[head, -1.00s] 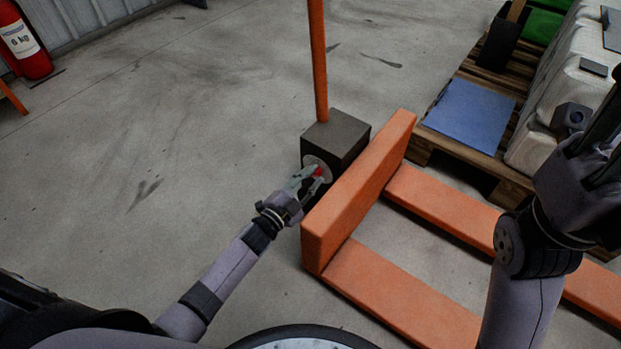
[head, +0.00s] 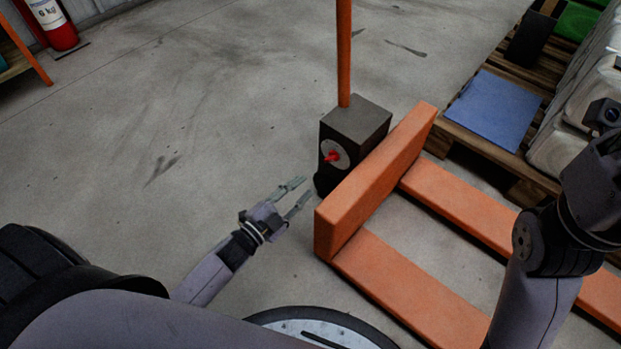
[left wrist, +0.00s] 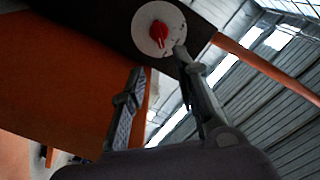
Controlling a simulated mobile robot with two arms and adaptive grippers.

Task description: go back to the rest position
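My left gripper (head: 296,194) is open and empty in the head view, a short way left of and below the pallet truck's dark box. In the left wrist view its two fingers (left wrist: 160,70) stand apart with nothing between them. Beyond them is a red knob (left wrist: 157,34) on a pale round plate. The same red knob (head: 333,156) shows in the head view on the side of the dark box (head: 357,122), apart from the gripper. My right arm comes in at the right edge of the head view; its gripper's fingertips are out of frame.
The orange pallet truck (head: 375,185) has its forks running to the lower right and an upright orange handle (head: 344,50). A wooden pallet (head: 478,141) with a blue sheet (head: 493,109) and white containers (head: 580,105) stands at the right. The floor at the left is clear; a fire extinguisher (head: 55,22) is far left.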

